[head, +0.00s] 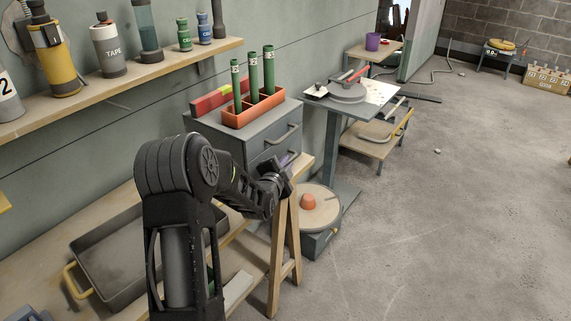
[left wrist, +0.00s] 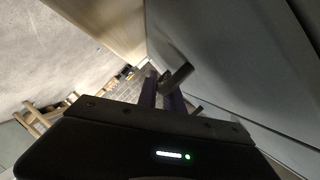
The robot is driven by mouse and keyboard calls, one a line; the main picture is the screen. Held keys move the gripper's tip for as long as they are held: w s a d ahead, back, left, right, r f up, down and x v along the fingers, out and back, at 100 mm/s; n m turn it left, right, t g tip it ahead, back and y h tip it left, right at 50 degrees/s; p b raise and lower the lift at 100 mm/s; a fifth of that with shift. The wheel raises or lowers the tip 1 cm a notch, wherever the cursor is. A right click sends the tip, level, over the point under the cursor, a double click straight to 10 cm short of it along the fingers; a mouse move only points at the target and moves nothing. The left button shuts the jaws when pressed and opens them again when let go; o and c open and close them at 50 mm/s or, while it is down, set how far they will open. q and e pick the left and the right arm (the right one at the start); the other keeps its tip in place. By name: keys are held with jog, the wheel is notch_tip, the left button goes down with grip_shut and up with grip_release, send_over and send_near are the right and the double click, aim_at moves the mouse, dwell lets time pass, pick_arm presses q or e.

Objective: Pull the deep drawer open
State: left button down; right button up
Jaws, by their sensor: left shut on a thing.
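A grey drawer cabinet (head: 225,139) stands against the wall, with an upper drawer handle (head: 282,135) in plain view. My left gripper (head: 288,161) is at the cabinet's front, below that handle, at the lower, deeper drawer. In the left wrist view my left gripper (left wrist: 163,96) is shut on a grey bar handle (left wrist: 178,75) that stands out from the grey drawer front (left wrist: 225,60). My gripper and arm hide most of the lower drawer in the head view, and no open gap shows. My right gripper is not in view.
An orange holder (head: 253,112) with green tubes stands on the cabinet. A wooden trestle (head: 286,250) is close below my gripper. A round wooden reel (head: 317,212) lies low beside it. A grey tray (head: 110,262) is at left. The floor at right is largely clear.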

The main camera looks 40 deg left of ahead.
pick_arm(q)
jog(key=shift+d, duration=0.1)
jog(key=shift+d, duration=0.2)
jog(key=d+b, duration=0.1)
jog(key=d, duration=1.6)
jog(key=shift+w+d+b, duration=0.15)
jog(key=shift+d+b, duration=0.15)
jog(key=shift+b, duration=0.05)
jog(key=c, duration=1.8)
grip_release()
jog(key=shift+o, duration=0.2)
jog(key=v, duration=0.7)
jog(key=shift+s, duration=0.35)
